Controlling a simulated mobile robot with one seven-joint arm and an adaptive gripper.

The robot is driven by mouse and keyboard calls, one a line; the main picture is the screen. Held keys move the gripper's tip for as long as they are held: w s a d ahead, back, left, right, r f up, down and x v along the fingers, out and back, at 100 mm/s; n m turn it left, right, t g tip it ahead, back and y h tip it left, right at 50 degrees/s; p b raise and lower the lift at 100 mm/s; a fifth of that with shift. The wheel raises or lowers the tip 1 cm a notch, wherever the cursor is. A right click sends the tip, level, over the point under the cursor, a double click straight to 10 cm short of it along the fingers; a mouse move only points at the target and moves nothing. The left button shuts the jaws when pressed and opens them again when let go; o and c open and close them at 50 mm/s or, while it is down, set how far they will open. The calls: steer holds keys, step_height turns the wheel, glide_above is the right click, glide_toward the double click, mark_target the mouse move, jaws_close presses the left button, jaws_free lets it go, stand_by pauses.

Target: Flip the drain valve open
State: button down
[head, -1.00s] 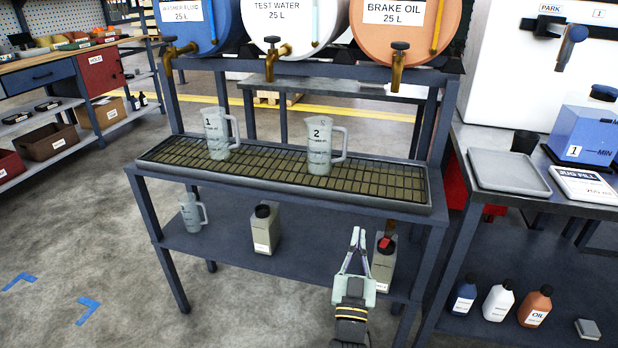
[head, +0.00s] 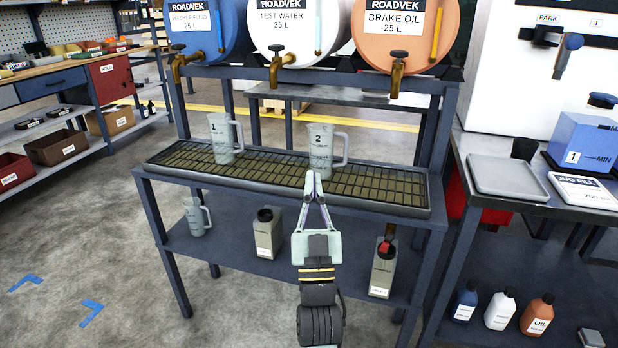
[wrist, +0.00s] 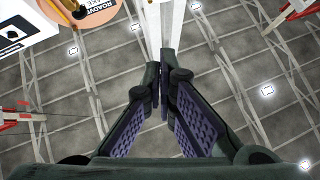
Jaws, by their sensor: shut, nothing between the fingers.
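A red handle (head: 385,247) shows below the right end of the drip tray (head: 290,197), under a short brass pipe (head: 390,231). It looks like the drain valve; its exact lever position is too small to tell. A grey-green container (head: 382,276) stands right at it on the lower shelf. My gripper (head: 313,178) is shut and empty, pointing up in front of the tray's front edge, left of the red handle and higher than it. In the wrist view the fingertips (wrist: 158,80) meet against the ceiling, and the valve is out of view.
Two jugs stand on the tray: jug 1 (head: 222,140) and jug 2 (head: 321,152), which is behind my fingertips. Drums with brass taps (head: 397,72) are above. Another container (head: 268,234) and a jug (head: 196,218) are on the lower shelf. A side table (head: 500,205) stands right.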

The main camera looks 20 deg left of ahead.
steer(key=shift+s+a+r+n+y, duration=0.2)
steer(key=shift+s+r+y, duration=0.15)
steer(key=shift+s+r, duration=0.25)
steer(key=shift+s+a+r+n+y, duration=0.15)
steer(key=shift+s+a+r+y, duration=0.2)
steer(key=shift+r, duration=0.35)
steer(key=shift+s+a+r+n+y, duration=0.15)
steer(key=shift+s+r+y, duration=0.15)
steer(key=shift+s+r, duration=0.3)
